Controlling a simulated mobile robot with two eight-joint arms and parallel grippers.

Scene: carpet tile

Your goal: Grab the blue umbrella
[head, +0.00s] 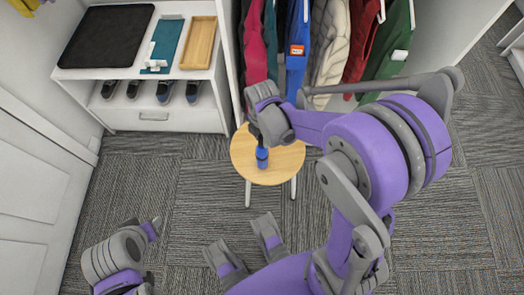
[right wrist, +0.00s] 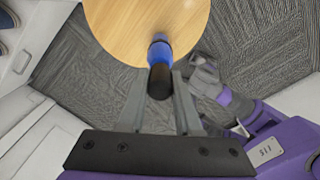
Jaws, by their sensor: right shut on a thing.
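The blue umbrella (head: 262,156) is short and folded, with a blue body and a black handle. It is at the round wooden table, its upper part hidden by my right gripper (head: 258,128) in the head view. In the right wrist view, the umbrella (right wrist: 160,52) has its black handle end between the two grey fingers of my right gripper (right wrist: 159,88), which is shut on it. My left arm's end (head: 115,258) is at the lower left of the head view, away from the table; its jaws do not show clearly.
The round wooden table (head: 244,163) has light legs and a bare top around the umbrella. Hanging clothes (head: 330,45) are just behind it. A white shelf unit (head: 165,118) with trays and shoes stands at the back left. Carpet (head: 185,190) is open in front.

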